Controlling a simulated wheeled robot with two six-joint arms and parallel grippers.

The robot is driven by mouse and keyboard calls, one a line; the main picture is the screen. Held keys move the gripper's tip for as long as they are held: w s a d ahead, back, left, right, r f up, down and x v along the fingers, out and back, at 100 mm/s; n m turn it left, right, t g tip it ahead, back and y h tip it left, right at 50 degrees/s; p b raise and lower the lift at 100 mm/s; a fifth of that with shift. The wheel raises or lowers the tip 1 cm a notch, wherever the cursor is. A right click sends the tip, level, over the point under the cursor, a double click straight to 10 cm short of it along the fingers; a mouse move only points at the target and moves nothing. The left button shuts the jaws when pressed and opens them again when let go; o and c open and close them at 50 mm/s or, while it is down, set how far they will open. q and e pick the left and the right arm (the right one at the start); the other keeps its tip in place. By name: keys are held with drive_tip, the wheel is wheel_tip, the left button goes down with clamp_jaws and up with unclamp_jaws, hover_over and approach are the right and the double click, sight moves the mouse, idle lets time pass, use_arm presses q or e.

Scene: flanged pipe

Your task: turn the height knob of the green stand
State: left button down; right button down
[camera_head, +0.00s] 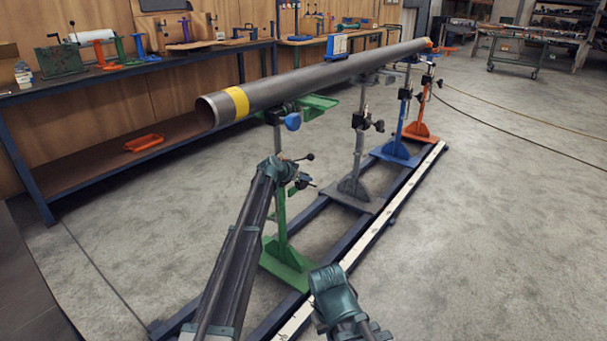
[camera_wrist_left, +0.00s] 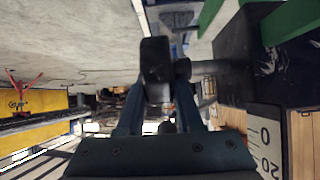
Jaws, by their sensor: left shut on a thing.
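In the left wrist view my left gripper (camera_wrist_left: 158,105) is shut on the black height knob (camera_wrist_left: 155,68), with a finger on each side. A short shaft runs from the knob to the dark clamp block (camera_wrist_left: 232,72) on the post. My right arm shows at the lower middle, but no fingers of its gripper can be seen.
A blue knob (camera_head: 292,121) sits at the stand's top. The grey stand (camera_head: 356,160), blue stand (camera_head: 400,130) and orange stand (camera_head: 424,115) stand farther along the rail (camera_head: 380,222). A workbench (camera_head: 150,65) runs along the wall.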

idle(0.4)
use_arm(q)
drive_tip(key=c, duration=0.6)
unclamp_jaws()
drive_tip(key=shift+o, duration=0.2)
drive_tip(key=p+v, duration=0.8)
drive_tip(key=v, duration=0.5)
drive_tip(key=shift+s+a+r, duration=0.2)
drive_tip(key=shift+s, duration=0.05)
